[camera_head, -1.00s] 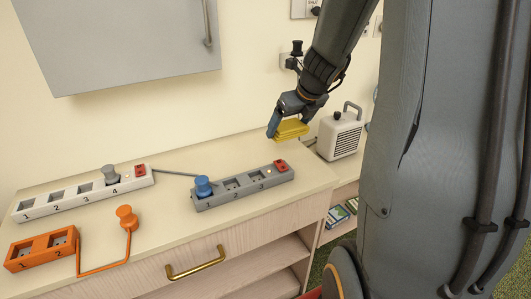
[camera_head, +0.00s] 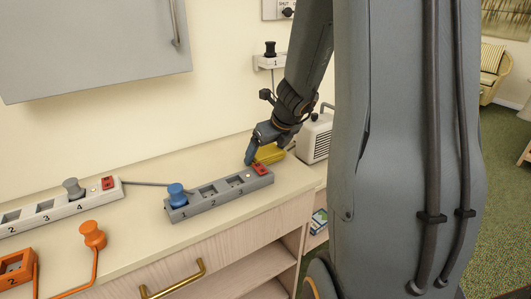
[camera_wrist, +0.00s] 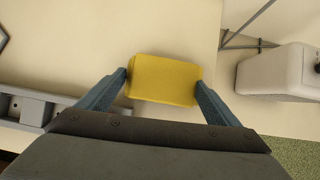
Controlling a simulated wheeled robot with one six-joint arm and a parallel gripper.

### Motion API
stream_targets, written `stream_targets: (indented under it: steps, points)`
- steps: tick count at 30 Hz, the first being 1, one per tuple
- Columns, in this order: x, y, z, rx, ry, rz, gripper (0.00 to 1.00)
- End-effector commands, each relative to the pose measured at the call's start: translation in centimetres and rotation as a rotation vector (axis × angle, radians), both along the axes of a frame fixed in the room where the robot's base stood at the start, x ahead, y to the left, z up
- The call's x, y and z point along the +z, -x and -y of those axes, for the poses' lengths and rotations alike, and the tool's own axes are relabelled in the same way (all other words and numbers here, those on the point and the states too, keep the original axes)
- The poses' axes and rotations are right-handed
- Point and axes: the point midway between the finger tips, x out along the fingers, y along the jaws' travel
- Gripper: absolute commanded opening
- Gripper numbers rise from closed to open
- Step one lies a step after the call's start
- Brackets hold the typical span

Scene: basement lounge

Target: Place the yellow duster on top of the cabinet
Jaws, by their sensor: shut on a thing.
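The yellow duster (camera_head: 270,153) is between the fingers of my gripper (camera_head: 262,150) near the back right corner of the cabinet top. In the wrist view the yellow duster (camera_wrist: 164,80) is a rounded block, and my gripper (camera_wrist: 163,88) is shut on it, one blue finger at each side. The cabinet (camera_head: 130,215) has a pale top, a wooden front and a brass handle. The duster is low over or on the cabinet top; whether it touches is hard to tell.
A grey power strip (camera_head: 220,196) with a blue plug lies just in front of my gripper. A white strip (camera_head: 60,208) and an orange strip (camera_head: 18,270) lie to the left. A white heater (camera_head: 315,138) stands to the right. A grey wall cabinet (camera_head: 90,45) hangs above.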

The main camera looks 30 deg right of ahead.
Motion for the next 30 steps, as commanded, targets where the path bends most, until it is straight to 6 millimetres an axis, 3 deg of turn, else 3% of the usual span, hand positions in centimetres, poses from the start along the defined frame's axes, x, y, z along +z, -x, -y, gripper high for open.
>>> stream_targets:
  steps: [1, 2, 4, 14, 30]
  points:
    - [-0.2, 0.0, 0.0, -0.001, 0.0, 0.0, 0.64]
    - [-0.2, 0.0, 0.0, -0.001, 0.0, 0.0, 0.89]
    - [-0.2, 0.0, 0.0, -0.001, 0.0, 0.0, 1.0]
    - [0.3, 0.1, 0.0, 0.0, 0.0, 0.0, 1.0]
    - [8.9, 5.0, 0.4, 0.0, 0.001, 0.001, 1.0]
